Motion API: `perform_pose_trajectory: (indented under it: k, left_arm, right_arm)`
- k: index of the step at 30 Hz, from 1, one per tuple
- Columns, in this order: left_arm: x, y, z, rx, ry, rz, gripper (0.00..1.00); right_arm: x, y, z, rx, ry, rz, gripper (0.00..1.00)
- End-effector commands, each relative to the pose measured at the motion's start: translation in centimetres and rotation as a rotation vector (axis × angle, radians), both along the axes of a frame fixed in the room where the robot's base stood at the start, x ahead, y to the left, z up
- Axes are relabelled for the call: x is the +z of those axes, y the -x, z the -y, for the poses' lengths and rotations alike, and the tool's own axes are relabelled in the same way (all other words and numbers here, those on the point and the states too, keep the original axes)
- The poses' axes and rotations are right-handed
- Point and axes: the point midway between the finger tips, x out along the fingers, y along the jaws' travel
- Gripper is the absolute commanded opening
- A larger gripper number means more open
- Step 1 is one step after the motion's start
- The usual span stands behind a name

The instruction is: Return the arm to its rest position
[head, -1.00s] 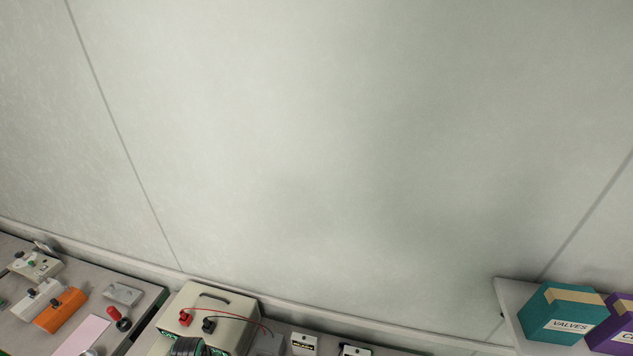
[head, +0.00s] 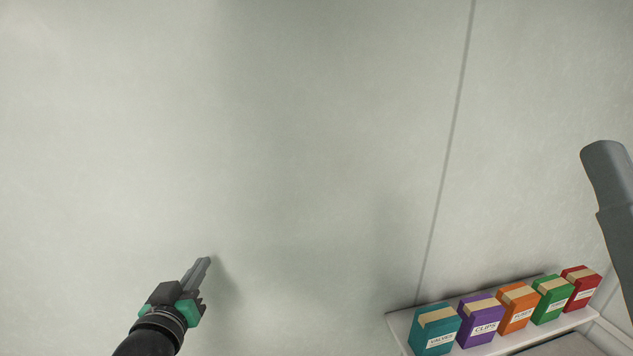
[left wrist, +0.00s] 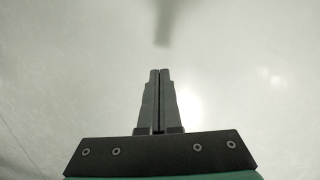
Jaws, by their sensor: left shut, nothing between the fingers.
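My left gripper (head: 204,264) is raised in front of the pale wall at the lower left of the head view, pointing up and to the right. Its fingers are together and empty. In the left wrist view the gripper (left wrist: 159,72) also shows shut, with nothing between the fingers and only the bare wall ahead. My right gripper is not in view.
A shelf (head: 401,322) at the lower right holds several labelled boxes: teal (head: 435,330), purple (head: 481,322), orange (head: 518,307), green (head: 552,299) and red (head: 580,289). A grey post-like part (head: 612,190) stands at the right edge. The wall around the gripper is clear.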

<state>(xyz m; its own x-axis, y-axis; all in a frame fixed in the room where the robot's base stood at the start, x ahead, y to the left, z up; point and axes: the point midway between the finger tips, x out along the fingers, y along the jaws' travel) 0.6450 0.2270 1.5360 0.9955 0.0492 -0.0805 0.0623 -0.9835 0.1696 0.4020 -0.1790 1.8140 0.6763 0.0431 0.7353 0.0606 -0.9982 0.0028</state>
Motion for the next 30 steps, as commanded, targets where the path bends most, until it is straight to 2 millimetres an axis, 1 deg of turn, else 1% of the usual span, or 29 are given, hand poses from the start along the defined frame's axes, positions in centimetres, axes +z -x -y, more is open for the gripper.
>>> perform_pose_trajectory:
  k: [1,2,3,5,6,8,9,11,12,15,17,20,30]
  left_arm:
    - [4.6,1.3,1.3,-0.021,-0.010,0.097,0.00]
    - [7.1,2.2,2.0,-0.032,-0.016,0.154,0.00]
    - [10.3,3.7,2.7,-0.045,-0.026,0.231,0.00]
    - [14.8,6.3,3.8,-0.062,-0.038,0.347,0.00]
    - [17.6,8.4,4.3,-0.070,-0.045,0.426,0.00]
    - [21.3,11.8,4.9,-0.078,-0.060,0.544,0.00]
    - [23.4,14.1,5.1,-0.079,-0.068,0.618,0.00]
    - [25.8,17.5,5.0,-0.073,-0.085,0.719,0.00]
    - [27.0,19.6,4.9,-0.069,-0.094,0.777,0.00]
    - [28.7,23.2,4.8,-0.057,-0.118,0.874,0.00]
    - [29.2,24.4,4.8,-0.052,-0.130,0.904,0.00]
    - [29.3,24.5,4.8,-0.039,-0.162,0.909,0.00]
    - [29.3,24.4,4.8,-0.039,-0.164,0.907,0.00]
  right_arm:
    - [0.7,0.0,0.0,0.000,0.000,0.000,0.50]
    - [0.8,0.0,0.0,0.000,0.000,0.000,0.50]
    - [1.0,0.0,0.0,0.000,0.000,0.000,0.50]
    - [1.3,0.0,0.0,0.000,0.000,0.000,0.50]
    - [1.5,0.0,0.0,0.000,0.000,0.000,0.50]
    - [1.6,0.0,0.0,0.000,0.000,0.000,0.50]
    - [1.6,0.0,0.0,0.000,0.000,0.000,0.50]
    - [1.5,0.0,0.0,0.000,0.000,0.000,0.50]
    - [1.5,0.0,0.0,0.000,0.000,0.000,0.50]
    - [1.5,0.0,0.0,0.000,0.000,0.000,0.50]
    - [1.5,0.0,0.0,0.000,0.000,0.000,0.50]
    - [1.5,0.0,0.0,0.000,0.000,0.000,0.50]
    - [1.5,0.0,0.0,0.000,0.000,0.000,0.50]
